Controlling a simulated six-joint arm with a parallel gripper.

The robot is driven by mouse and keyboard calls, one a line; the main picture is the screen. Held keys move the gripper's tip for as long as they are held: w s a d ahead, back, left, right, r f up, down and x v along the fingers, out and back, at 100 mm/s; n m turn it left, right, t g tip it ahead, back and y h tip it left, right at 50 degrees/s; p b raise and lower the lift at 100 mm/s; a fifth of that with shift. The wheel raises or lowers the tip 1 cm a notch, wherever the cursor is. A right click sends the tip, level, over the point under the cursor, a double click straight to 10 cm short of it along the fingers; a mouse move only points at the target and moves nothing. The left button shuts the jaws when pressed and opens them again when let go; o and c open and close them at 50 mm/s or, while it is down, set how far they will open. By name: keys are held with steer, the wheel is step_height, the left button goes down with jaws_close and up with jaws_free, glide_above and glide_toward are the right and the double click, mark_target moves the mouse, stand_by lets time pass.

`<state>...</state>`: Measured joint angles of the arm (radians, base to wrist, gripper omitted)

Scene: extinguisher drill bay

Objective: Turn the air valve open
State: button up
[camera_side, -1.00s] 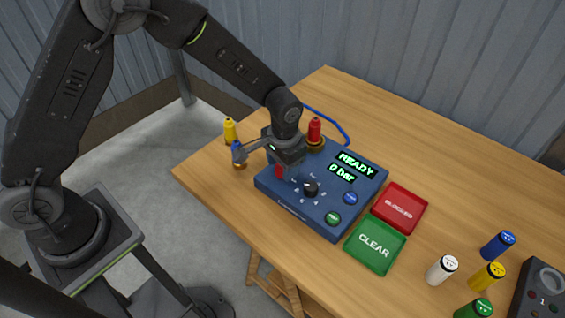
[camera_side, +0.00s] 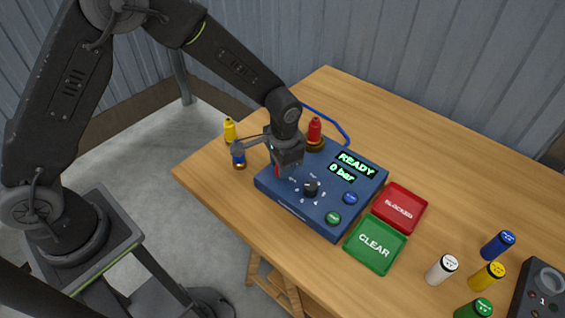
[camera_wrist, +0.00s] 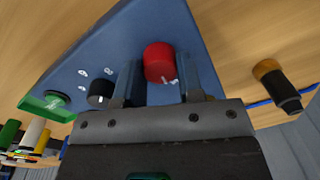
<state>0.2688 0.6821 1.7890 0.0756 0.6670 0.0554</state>
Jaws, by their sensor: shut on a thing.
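The blue control box (camera_side: 325,215) stands on the table, and its display (camera_side: 350,167) reads READY and 0 bar. The air valve seems to be the round red knob (camera_wrist: 160,60) on the box top, with a small white mark on its near side. My gripper (camera_side: 282,168) is low over the box's left part in the side view. In the wrist view my gripper (camera_wrist: 157,75) is shut on the red knob, one finger on each side. In the side view my gripper hides most of the knob.
A black dial (camera_side: 310,188), a green button (camera_side: 333,218) and a blue button (camera_side: 350,198) sit on the box. Red BLOCKED (camera_side: 399,208) and green CLEAR (camera_side: 374,244) pads lie beside it. Yellow (camera_side: 230,130), blue (camera_side: 238,158) and red (camera_side: 315,130) cylinders stand near my gripper.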

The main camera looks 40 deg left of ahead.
steer(key=m, duration=0.4)
steer(key=shift+m, duration=0.3)
steer(key=m, duration=0.3)
steer(key=shift+m, duration=0.3)
steer(key=m, duration=0.4)
steer(key=shift+h, duration=0.3)
steer(key=shift+s+m, duration=0.1)
steer(key=shift+m, duration=1.6)
steer(key=o, duration=0.9)
steer(key=r, duration=1.4)
steer(key=shift+s+a, duration=0.1)
steer(key=shift+s, duration=0.25)
